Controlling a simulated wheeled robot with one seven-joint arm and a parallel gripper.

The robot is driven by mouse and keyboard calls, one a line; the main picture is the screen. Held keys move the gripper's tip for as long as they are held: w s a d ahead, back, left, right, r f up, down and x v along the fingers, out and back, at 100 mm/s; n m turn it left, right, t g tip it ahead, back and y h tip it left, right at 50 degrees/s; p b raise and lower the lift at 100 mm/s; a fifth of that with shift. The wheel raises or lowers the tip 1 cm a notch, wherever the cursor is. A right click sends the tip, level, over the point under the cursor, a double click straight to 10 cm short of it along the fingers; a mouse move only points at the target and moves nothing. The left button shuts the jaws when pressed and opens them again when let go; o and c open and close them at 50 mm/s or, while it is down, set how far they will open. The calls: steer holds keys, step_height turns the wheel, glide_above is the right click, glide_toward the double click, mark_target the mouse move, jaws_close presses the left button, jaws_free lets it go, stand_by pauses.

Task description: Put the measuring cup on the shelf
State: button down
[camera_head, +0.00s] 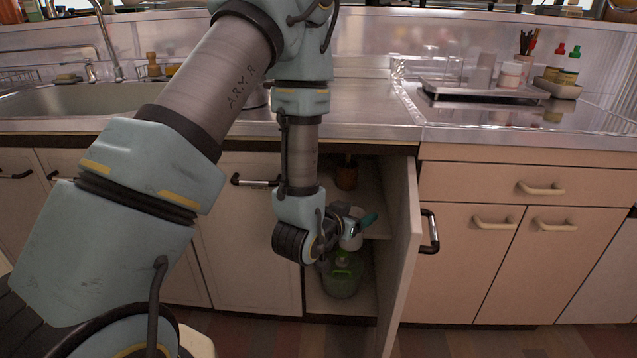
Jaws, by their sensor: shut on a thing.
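My gripper (362,222) is at the open lower cabinet, in front of its inner shelf (378,229). It is shut on a small pale cup (352,241), which appears to be the measuring cup. My wrist and fingers hide part of the cup, so its full shape and tilt are unclear. The cup is near the height of the shelf's front edge; I cannot tell whether it touches the shelf. A brown jar-like item (347,174) stands further back in the upper part of the cabinet.
A translucent green container (342,277) stands on the cabinet floor below my gripper. The open cabinet door (402,260) stands close on the right. The counter edge (370,131) runs above. A closed door (245,240) is on the left.

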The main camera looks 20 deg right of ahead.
steer(key=w+d, duration=0.4)
steer(key=w, duration=0.5)
steer(key=w+d, duration=0.4)
steer(key=w, duration=0.5)
steer(key=f, duration=0.6)
steer(key=shift+s+d+f+b, duration=0.15)
steer(key=shift+d+f+b, duration=0.1)
steer(key=shift+b, duration=0.1)
steer(key=shift+w+d+f, duration=0.1)
steer(key=shift+w+f, duration=0.1)
steer(key=shift+f, duration=0.05)
steer(key=shift+f, duration=0.15)
jaws_free()
